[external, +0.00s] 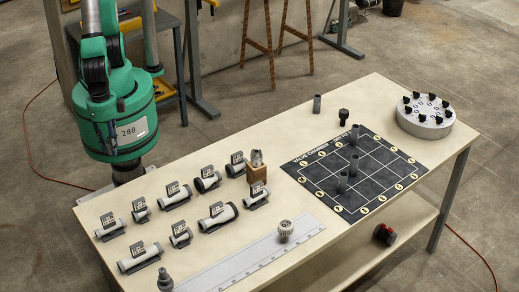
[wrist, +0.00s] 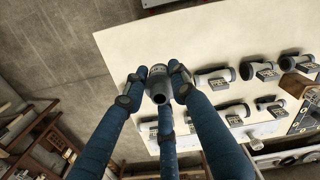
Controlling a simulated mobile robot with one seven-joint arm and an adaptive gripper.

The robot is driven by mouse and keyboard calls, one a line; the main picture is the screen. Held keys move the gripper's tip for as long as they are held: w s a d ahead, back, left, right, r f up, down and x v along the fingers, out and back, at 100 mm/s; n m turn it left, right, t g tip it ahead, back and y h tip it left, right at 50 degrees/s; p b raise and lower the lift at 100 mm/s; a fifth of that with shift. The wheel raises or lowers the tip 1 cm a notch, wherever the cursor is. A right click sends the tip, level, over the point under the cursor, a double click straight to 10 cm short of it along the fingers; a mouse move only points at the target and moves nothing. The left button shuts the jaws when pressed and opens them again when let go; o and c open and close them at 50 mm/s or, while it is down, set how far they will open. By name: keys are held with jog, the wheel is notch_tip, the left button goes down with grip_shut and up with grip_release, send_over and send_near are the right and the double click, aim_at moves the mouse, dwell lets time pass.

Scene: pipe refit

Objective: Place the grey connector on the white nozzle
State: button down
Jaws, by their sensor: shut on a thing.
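In the wrist view my gripper (wrist: 157,85) has three blue fingers with grey tips. They are closed around a grey cylindrical connector (wrist: 158,82) with a dark open end. It is seen over the table's edge; its height above the table is hard to judge. My gripper is out of the external view, where only green arm parts show. A whitish ribbed piece (external: 286,229), possibly the white nozzle, stands on the long pale ruler-marked plate (external: 250,258) in the external view. A light grey fitting (external: 257,158) sits on a wooden block (external: 257,174). I cannot tell for certain which is the nozzle.
Several white pipes (external: 222,214) with label tags lie on the table's left half. A dark grey fitting (external: 165,283) stands at the front edge. A black grid mat (external: 345,200) carries dark cylinders. A round grey holder (external: 425,128) with black knobs is at far right.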

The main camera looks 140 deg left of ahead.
jog(key=w+a+n+p, duration=0.1)
jog(key=w+a, duration=0.3)
jog(key=w, duration=0.3)
jog(key=w+a+r+n+p, duration=0.1)
jog(key=w+a, duration=0.2)
jog(key=w, duration=0.4)
jog(key=w+a+n+p, duration=0.15)
jog(key=w+a, duration=0.25)
jog(key=w, duration=0.4)
jog(key=w+a+f+n+p, duration=0.1)
jog(key=w+a+f+p, duration=0.1)
jog(key=w+a, duration=0.55)
jog(key=w+a+f+n+p, duration=0.15)
jog(key=w+a, duration=0.35)
jog(key=a, duration=0.6)
jog(key=f, duration=0.3)
jog(key=a+f, duration=0.1)
jog(key=shift+s+f, duration=0.1)
jog(key=shift+f, duration=0.3)
send_over(286, 224)
jog(key=shift+f+p, duration=0.4)
jog(key=shift+f, duration=0.4)
